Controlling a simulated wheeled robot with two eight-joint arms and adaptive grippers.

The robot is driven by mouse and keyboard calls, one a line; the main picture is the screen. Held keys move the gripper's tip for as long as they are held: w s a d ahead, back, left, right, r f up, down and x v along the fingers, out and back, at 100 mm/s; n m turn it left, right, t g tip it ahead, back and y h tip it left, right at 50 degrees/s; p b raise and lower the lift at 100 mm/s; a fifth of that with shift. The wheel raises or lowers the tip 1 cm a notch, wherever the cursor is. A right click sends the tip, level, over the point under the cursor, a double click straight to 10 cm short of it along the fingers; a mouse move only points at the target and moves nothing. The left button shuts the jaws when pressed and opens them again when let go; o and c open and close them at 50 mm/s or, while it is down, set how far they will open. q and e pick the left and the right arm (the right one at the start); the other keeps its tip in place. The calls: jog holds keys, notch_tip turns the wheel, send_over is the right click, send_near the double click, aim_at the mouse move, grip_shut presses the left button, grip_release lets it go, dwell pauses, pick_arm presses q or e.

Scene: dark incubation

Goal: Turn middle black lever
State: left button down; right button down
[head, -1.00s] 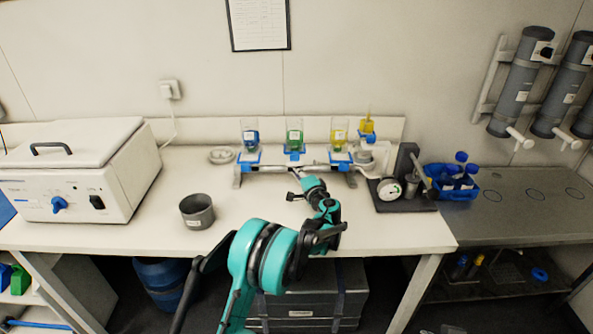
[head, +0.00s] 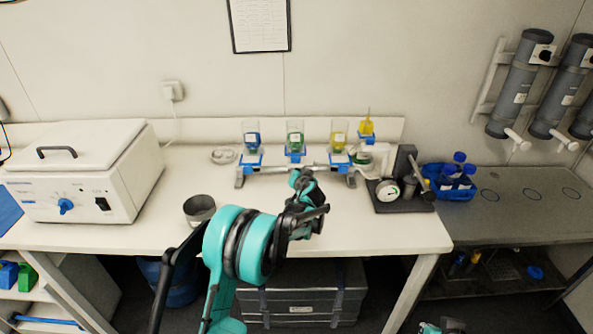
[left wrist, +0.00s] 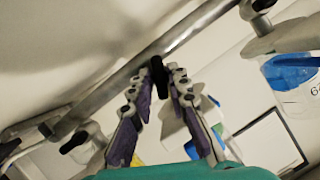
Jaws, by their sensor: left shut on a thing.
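My left gripper (head: 302,180) is at the front of the bar below the green cup and hides the middle lever in the head view. In the left wrist view the left gripper (left wrist: 162,82) is shut on the middle black lever (left wrist: 157,70), which shows between its fingertips against the bar (left wrist: 190,30). Other black levers show at the left (left wrist: 80,138) and right (left wrist: 262,5).
A white box with a blue knob (head: 80,190) stands at the left. A grey cup (head: 199,208) stands near the bench front. A dark stand with a gauge (head: 388,190) and a blue bottle rack (head: 450,185) are at the right. The bench beside the grey cup is clear.

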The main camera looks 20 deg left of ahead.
pick_arm(q)
jog(key=n+h, duration=0.2)
jog(key=n, duration=0.1)
jog(key=shift+a, duration=0.1)
jog(key=shift+n+h, duration=0.3)
dwell(0.3)
jog(key=c, duration=1.6)
grip_release()
jog(key=shift+s+r, duration=0.1)
jog(key=shift+s, duration=0.05)
jog(key=v, duration=1.1)
jog(key=shift+s, duration=0.45)
jog(key=shift+s, duration=0.1)
